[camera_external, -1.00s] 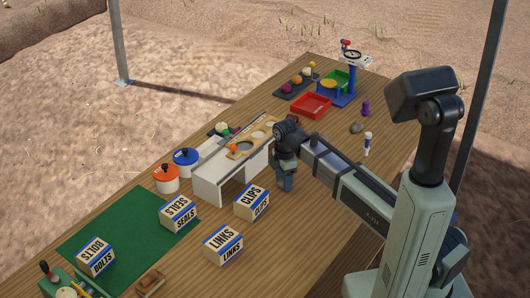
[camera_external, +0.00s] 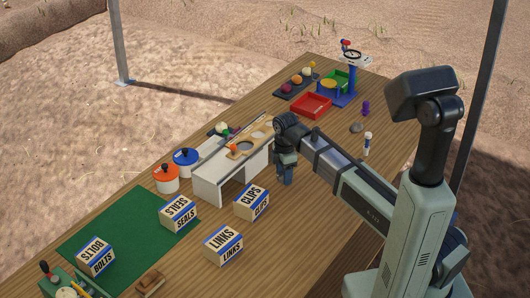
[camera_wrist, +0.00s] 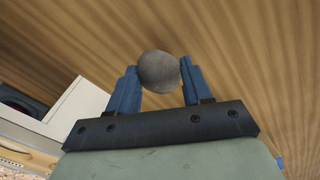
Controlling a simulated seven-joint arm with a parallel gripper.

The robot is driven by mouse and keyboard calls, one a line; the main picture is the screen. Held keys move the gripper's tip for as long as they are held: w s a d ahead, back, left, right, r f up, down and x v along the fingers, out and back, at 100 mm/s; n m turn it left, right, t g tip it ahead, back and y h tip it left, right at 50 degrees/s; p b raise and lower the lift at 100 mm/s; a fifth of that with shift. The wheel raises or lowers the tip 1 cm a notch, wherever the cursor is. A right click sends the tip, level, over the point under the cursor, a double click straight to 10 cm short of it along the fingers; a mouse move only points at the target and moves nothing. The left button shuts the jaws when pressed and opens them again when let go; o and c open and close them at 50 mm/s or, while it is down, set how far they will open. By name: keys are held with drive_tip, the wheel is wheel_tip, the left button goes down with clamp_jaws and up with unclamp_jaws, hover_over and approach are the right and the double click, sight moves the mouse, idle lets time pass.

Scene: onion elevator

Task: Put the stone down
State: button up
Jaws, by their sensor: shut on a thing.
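A round grey stone (camera_wrist: 158,70) sits between the two blue fingertips of my gripper (camera_wrist: 157,80) in the wrist view. My gripper is shut on it, with bare wooden tabletop behind. In the outside view my gripper (camera_external: 286,180) points down just right of the white stand's end, and the held stone cannot be made out there. I cannot tell the exact gap between the stone and the table.
The white stand (camera_external: 215,188) with a wooden holed board (camera_external: 247,141) is close on the left. Boxes marked CLIPS (camera_external: 252,203) and LINKS (camera_external: 223,245) stand nearer. Another grey stone (camera_external: 356,128) and a white bottle (camera_external: 367,144) lie beyond the arm. A red tray (camera_external: 311,106) stands farther back.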

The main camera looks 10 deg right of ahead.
wheel_tip(320, 180, up, 8)
drive_tip(key=shift+f, duration=0.25)
drive_tip(key=s+a+n, duration=0.2)
drive_tip(key=s+a, duration=0.5)
drive_tip(key=a, duration=0.6)
drive_tip(key=s+a+n, duration=0.3)
drive_tip(key=s+a, duration=0.5)
drive_tip(key=a, duration=0.6)
drive_tip(key=s+a+n, duration=0.2)
drive_tip(key=s+a, duration=0.5)
drive_tip(key=a, duration=0.6)
drive_tip(key=m, duration=0.5)
hover_over(140, 245)
drive_tip(key=shift+f, duration=4.7)
drive_tip(key=shift+f, duration=0.1)
drive_tip(key=o, duration=1.2)
